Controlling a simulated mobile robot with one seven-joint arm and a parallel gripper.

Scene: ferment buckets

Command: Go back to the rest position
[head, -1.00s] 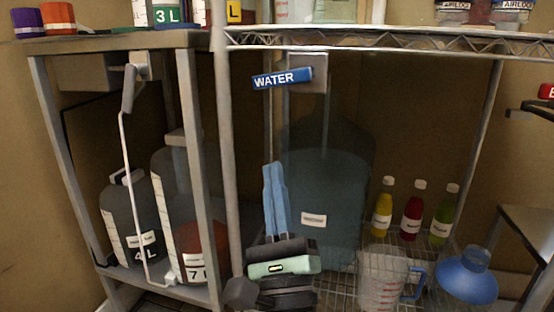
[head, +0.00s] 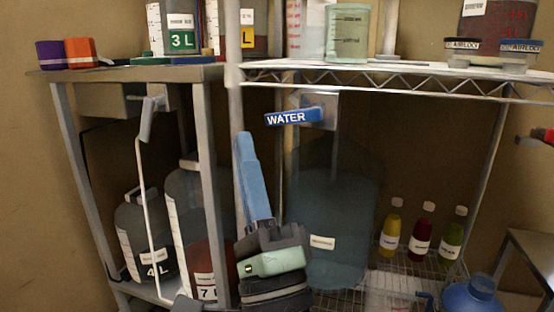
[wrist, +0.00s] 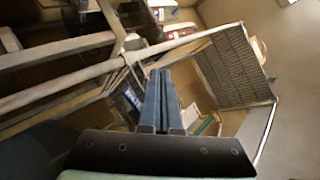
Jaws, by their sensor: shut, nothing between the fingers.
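My gripper (head: 242,136) has long blue fingers that point upward in the head view. It is in front of the rack, just left of the large blue water jug (head: 325,220). The fingers are pressed together with nothing between them. The wrist view shows the same shut blue fingers (wrist: 160,75) at its centre. They point toward the shelving, and the wire shelf (wrist: 232,68) shows tilted at the right.
A WATER tap handle (head: 292,117) sits above the jug. Jugs marked 4 L (head: 143,240) and 7 L (head: 195,225) stand at left. Several coloured bottles (head: 420,235) and a blue round vessel (head: 472,296) are at right. A metal rack post (head: 234,90) stands close behind the fingers.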

